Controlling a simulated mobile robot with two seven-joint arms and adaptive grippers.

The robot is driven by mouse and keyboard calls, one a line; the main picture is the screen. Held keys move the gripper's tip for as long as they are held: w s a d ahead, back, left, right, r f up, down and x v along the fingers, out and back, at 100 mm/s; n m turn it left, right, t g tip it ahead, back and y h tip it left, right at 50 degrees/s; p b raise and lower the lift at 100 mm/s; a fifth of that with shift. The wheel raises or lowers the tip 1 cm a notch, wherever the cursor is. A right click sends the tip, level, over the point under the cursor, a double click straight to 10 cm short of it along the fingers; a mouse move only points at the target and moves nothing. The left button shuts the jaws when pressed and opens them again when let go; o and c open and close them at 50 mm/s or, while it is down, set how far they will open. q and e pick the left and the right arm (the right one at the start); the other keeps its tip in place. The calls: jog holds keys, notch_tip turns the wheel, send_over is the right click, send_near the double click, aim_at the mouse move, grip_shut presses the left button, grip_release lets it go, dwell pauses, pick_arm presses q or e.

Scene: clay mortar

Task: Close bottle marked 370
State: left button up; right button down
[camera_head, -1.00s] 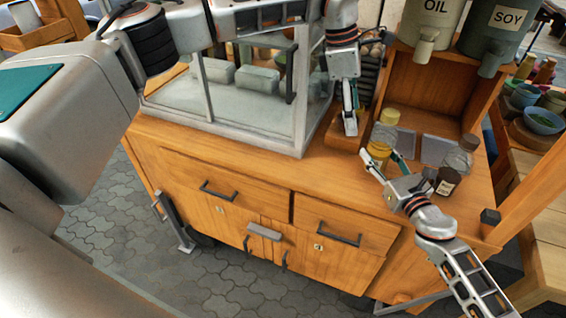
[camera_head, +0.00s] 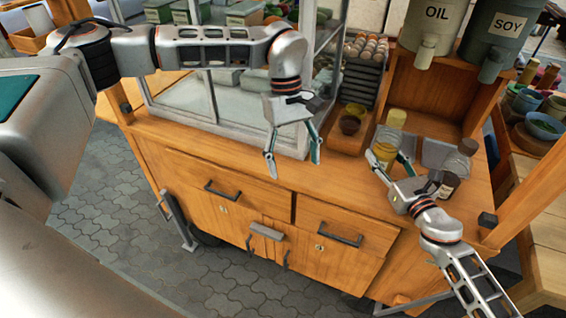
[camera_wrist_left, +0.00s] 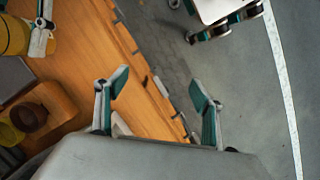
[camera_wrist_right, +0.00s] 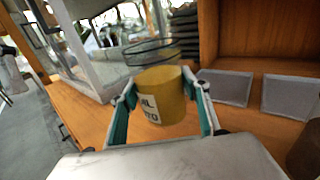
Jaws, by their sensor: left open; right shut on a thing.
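My left gripper (camera_head: 293,156) is open and empty, left of the bottle, above the counter's front edge. The left wrist view shows its spread fingers (camera_wrist_left: 160,90).
A wooden tray with a brown bowl (camera_head: 351,123) lies left of the bottle. A glass case (camera_head: 240,110) stands behind the left gripper.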

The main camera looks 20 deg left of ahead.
pick_arm(q)
jog(key=shift+s+a+f+m+g, duration=0.2)
jog(key=shift+s+a+m, duration=0.2)
jog(key=shift+a+m, duration=0.2)
jog(key=shift+s+a+f+m+g, duration=0.15)
jog(key=shift+s+a+m, duration=0.2)
jog(key=shift+a+m, duration=0.25)
pick_arm(e)
jog(key=shift+w+a, duration=0.25)
jog(key=shift+a, duration=0.1)
pick_arm(q)
jog(key=shift+d, duration=0.15)
pick_arm(e)
jog(key=c, duration=1)
grip_release()
jog(key=shift+f, duration=0.1)
jog(key=v, duration=1.2)
